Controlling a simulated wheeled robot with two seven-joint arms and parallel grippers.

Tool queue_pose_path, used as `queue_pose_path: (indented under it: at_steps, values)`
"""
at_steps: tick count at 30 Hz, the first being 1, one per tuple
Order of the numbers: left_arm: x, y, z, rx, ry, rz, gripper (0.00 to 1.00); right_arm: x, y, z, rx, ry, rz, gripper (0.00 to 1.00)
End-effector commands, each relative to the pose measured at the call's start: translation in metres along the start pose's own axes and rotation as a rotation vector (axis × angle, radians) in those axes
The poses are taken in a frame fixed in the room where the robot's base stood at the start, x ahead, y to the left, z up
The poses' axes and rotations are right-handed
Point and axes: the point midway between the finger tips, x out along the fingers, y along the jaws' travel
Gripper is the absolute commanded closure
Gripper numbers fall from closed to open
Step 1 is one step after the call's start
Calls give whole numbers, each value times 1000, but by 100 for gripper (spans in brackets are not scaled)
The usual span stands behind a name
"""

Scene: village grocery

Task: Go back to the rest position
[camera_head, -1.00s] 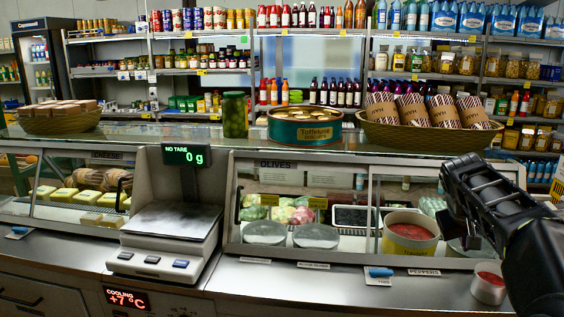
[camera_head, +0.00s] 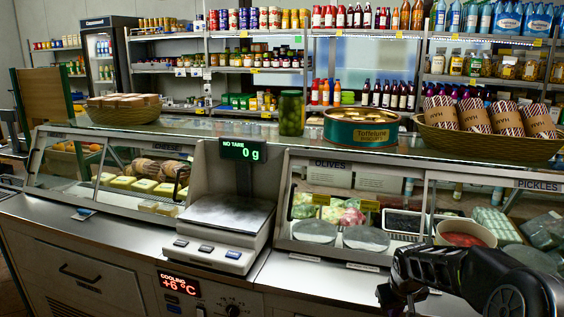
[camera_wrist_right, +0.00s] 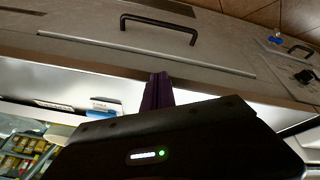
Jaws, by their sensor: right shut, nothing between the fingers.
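My right gripper (camera_head: 398,300) is at the lower right of the head view, low in front of the counter's right part. Its fingers are shut with nothing between them. In the right wrist view the dark gripper body fills the bottom, and the narrow shut fingers (camera_wrist_right: 157,92) point towards the counter front. My left gripper and arm are not in view.
The counter front (camera_head: 100,275) with a drawer handle (camera_head: 80,274) runs along the near side. A scale (camera_head: 228,220) stands on the counter beside the glass display of olives (camera_head: 352,217). A green jar (camera_head: 291,114), a round tin (camera_head: 362,128) and baskets stand on the glass top.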

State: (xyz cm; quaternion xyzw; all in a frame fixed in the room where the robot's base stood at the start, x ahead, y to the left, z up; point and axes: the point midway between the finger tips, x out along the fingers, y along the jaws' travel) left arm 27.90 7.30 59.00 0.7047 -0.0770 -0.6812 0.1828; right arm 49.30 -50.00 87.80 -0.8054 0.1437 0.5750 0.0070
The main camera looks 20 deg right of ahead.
Motion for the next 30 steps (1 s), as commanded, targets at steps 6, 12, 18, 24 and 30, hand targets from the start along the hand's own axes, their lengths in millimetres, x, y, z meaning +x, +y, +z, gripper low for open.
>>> queue_pose_path:
  at_steps: [6,12,18,24,30]
  values:
    - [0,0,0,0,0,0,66,85,-156,57,-66,-56,-233,100]
    - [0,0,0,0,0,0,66,125,-285,157,-66,-146,-413,100]
    - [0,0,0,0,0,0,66,126,-372,281,-31,-263,-517,100]
    - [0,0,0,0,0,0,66,112,-399,359,-5,-338,-536,100]
    - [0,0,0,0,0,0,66,108,-402,372,1,-348,-536,100]
